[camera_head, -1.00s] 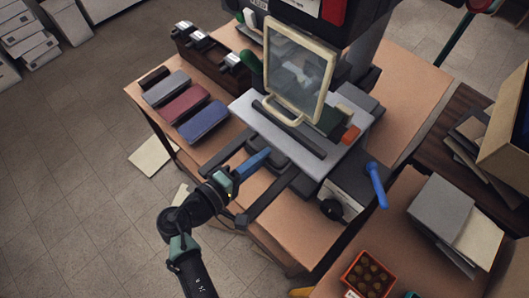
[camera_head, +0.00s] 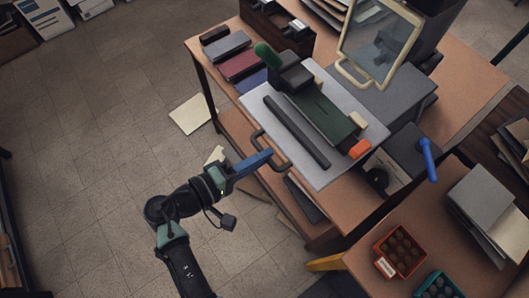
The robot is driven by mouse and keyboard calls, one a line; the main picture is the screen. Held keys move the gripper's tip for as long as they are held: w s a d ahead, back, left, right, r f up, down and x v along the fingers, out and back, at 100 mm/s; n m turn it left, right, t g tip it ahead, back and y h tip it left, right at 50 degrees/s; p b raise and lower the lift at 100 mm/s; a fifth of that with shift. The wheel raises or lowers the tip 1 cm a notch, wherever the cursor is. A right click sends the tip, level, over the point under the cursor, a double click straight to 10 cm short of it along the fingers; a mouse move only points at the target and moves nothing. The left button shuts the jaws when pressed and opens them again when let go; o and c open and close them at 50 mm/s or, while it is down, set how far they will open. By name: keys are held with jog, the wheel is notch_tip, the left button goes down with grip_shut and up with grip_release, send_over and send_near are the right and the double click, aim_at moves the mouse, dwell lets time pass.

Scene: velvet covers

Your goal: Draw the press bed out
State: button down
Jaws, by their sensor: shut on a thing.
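The press bed (camera_head: 258,103) is a flat light-grey plate. It reaches out past the front of the press over the table's front edge. The clear guard in a cream frame (camera_head: 405,47) stands behind the bed.
The wooden table (camera_head: 226,124) holds several coloured blocks on the left. A blue lever (camera_head: 428,160) stands to the right of the bed. A second table with an orange box (camera_head: 400,250) is at lower right.

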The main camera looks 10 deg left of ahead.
jog(key=shift+s+a, duration=0.1)
jog(key=shift+a, duration=0.1)
jog(key=c, duration=0.9)
grip_release()
jog(key=shift+s, duration=0.15)
jog(key=shift+o, duration=0.2)
jog(key=b+v, duration=0.1)
jog(key=v, duration=1.2)
